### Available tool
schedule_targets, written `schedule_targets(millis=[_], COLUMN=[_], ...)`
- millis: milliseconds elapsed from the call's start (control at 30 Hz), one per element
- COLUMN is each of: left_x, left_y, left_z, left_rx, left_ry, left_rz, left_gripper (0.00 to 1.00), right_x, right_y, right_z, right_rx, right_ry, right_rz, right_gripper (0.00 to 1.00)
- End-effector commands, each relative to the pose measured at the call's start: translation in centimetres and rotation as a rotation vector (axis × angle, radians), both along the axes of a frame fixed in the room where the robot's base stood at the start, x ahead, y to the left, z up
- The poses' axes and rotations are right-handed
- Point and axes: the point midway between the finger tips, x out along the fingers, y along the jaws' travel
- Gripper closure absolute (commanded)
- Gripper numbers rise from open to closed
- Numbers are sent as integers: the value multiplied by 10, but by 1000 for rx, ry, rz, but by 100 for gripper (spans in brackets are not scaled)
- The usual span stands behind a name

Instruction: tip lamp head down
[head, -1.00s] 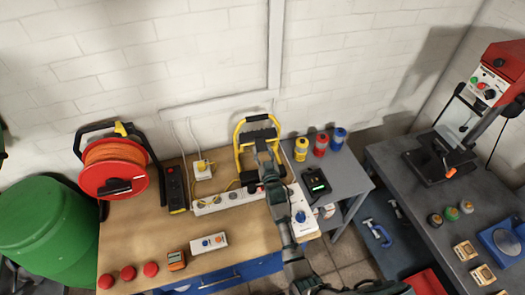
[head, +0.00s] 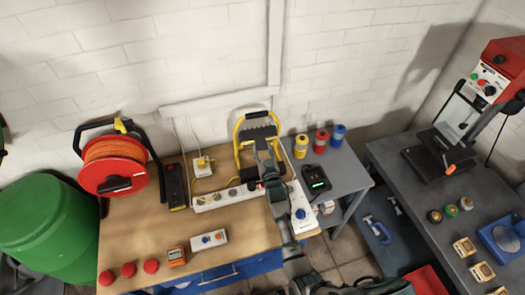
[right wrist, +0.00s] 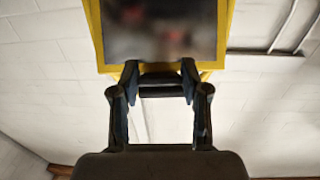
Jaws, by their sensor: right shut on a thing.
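The work lamp (head: 240,133), with a yellow frame and a dark ribbed head, stands at the back right of the wooden bench. My right gripper (head: 262,146) reaches up to the front of the lamp head, and my arm hides part of the lamp. In the right wrist view the lamp head (right wrist: 165,32) shows a dark, glossy face in a yellow border. My right gripper (right wrist: 160,78) is shut on the lamp head at its lower edge there. My left gripper is not in view.
A power strip (head: 207,201) lies in front of the lamp, with a cable reel (head: 113,164) to the left. Spray cans (head: 321,141) and a black device with a green display (head: 316,180) are on the grey shelf to the right. The bench front holds small red objects (head: 129,270).

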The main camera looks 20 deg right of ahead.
Motion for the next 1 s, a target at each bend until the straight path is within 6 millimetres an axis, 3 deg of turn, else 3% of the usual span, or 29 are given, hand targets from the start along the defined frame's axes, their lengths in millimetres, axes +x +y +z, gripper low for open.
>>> schedule_targets(millis=[67, 100, 200, 500, 633, 1000], left_x=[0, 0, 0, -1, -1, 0], left_y=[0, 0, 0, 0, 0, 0], left_z=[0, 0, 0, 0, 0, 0], left_rx=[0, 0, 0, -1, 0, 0], left_ry=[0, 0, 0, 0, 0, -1], left_rz=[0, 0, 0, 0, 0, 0], left_gripper=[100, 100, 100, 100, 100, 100], right_x=[-1, -1, -1, -2, -12, -88], right_y=[1, 1, 1, 0, 1, 4], right_z=[-9, -9, -8, -3, -4, -6], right_rx=[1, 1, 1, 0, 0, 0], right_ry=[21, 21, 18, 8, 8, 13], right_rz=[1, 1, 1, 1, 1, 0], right_gripper=[100, 52, 29, 29, 29, 29])
